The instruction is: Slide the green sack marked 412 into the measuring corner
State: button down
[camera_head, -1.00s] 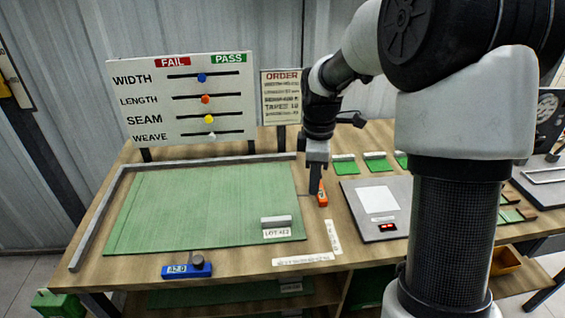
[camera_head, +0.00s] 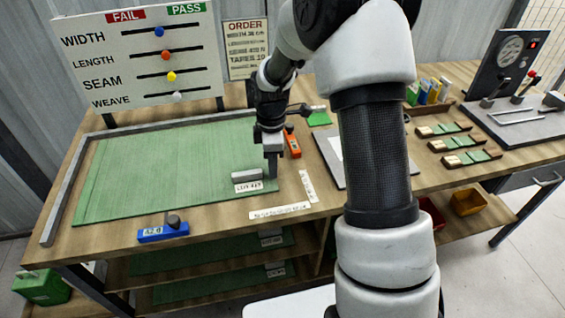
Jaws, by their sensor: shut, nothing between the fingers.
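The green sack (camera_head: 160,165) lies flat on the table. A white label, which seems to read LOT 412, and a grey block (camera_head: 247,174) are at its front right corner. A grey L-shaped rail (camera_head: 66,195) runs along the sack's left side and back, forming a corner at the back left. A strip of bare table shows between the sack and the rail on the left. My gripper (camera_head: 272,172) is shut and empty, pointing down at the sack's right edge just right of the grey block. Whether it touches the block or sack I cannot tell.
A blue measuring device (camera_head: 163,232) sits at the table's front edge. An orange tool (camera_head: 292,143) lies just right of my gripper. A FAIL/PASS board (camera_head: 135,60) stands behind the rail. Several more green sacks lie on the shelf below. White label strips (camera_head: 280,211) mark the table's front.

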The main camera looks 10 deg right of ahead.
aim_at(252, 171)
jog(key=shift+a, duration=0.35)
jog(key=a, duration=0.5)
jog(key=shift+w+a, duration=0.1)
jog(key=shift+w, duration=0.3)
